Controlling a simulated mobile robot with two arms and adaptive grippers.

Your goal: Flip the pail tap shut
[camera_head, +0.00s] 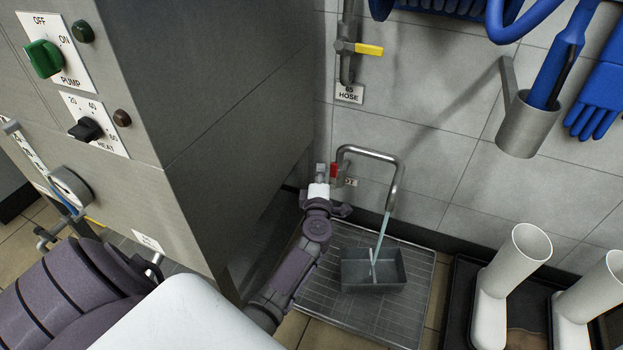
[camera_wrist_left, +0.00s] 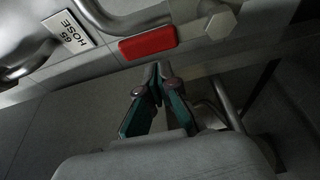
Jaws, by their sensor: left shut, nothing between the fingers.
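The pail tap is on the tiled wall, with a red lever (camera_head: 334,172) and a bent metal spout (camera_head: 398,170). A pale stream of water (camera_head: 380,238) runs from the spout into a grey rectangular pail (camera_head: 372,282). My left gripper (camera_head: 320,170) is beside the red lever, its fingers shut and empty. In the left wrist view, the fingertips (camera_wrist_left: 154,72) are just below the red lever (camera_wrist_left: 147,42), which lies along the metal pipe. I cannot tell whether they touch. My right gripper is not in view.
A large grey metal cabinet (camera_head: 235,90) stands close on the left. The pail sits on a floor grate (camera_head: 335,312). A hose tap with a yellow lever (camera_head: 369,49) is above. White boots (camera_head: 515,258) stand at the right, below a holder (camera_head: 525,128) on the wall.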

